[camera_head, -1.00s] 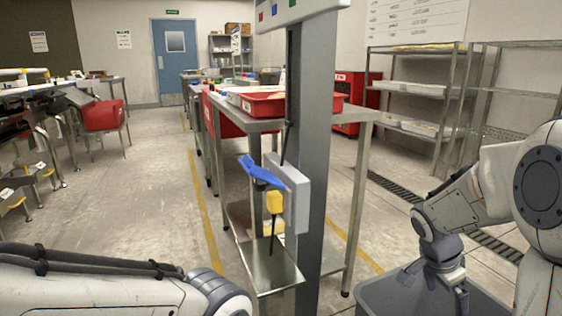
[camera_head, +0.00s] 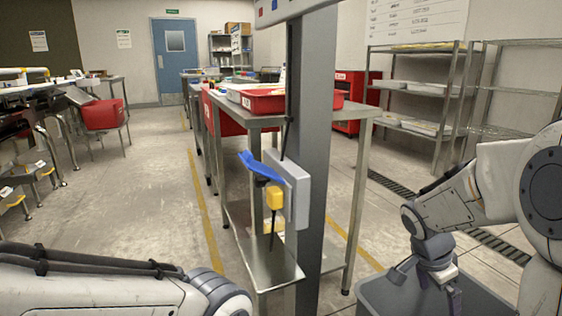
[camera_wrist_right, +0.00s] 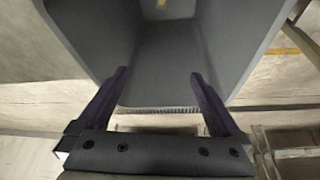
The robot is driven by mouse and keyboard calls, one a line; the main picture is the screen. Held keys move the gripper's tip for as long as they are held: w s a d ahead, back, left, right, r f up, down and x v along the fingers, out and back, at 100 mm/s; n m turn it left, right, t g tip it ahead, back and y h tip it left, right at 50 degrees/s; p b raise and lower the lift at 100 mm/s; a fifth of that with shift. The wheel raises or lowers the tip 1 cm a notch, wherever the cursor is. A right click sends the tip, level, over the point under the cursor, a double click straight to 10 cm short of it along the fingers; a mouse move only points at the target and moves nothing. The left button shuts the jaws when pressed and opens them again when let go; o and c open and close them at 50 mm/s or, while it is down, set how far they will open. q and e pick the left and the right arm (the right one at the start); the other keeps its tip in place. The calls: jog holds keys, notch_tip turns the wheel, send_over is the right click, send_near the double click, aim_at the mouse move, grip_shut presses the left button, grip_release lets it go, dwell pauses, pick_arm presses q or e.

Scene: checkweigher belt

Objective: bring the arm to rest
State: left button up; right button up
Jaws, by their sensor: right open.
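My right gripper (camera_head: 428,284) points down over a grey bin (camera_head: 374,292) at the lower right of the head view. In the right wrist view the two dark fingers of this gripper (camera_wrist_right: 159,75) stand wide apart with nothing between them. The grey bin (camera_wrist_right: 225,45) opens in front of them, and a small yellow patch shows inside at the top edge. My left arm (camera_head: 110,290) lies across the lower left of the head view. Its gripper is outside the picture.
A grey post (camera_head: 314,140) stands mid-view with a blue-and-yellow device (camera_head: 274,197) and a small metal tray (camera_head: 268,262). Behind it is a steel table (camera_head: 345,114) with a red tray (camera_head: 278,103). Shelves (camera_head: 420,90) stand at the back right.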

jog(key=p+v, duration=0.2)
jog(key=v, duration=0.4)
jog(key=s+b+x, duration=0.1)
jog(key=b+x, duration=0.6)
jog(key=x, duration=0.5)
jog(key=w+a+r+n+t+p, duration=0.1)
jog(key=a+r+n+p, duration=0.2)
jog(key=r+p, duration=1.4)
jog(key=w+a+r+n+t+y+p, duration=0.1)
jog(key=a+r+p, duration=0.4)
jog(key=r+p, duration=1.2)
jog(key=w+a+r+n+y+p, duration=0.1)
jog(key=w+a+r+n+p, duration=0.2)
jog(key=r+p, duration=1.4)
jog(key=shift+w+a+n+t+p, duration=0.2)
jog(key=shift+a+n+t+p, duration=0.25)
jog(key=shift+n+p, duration=1.7)
jog(key=shift+m+p, duration=0.7)
jog(key=shift+m, duration=0.05)
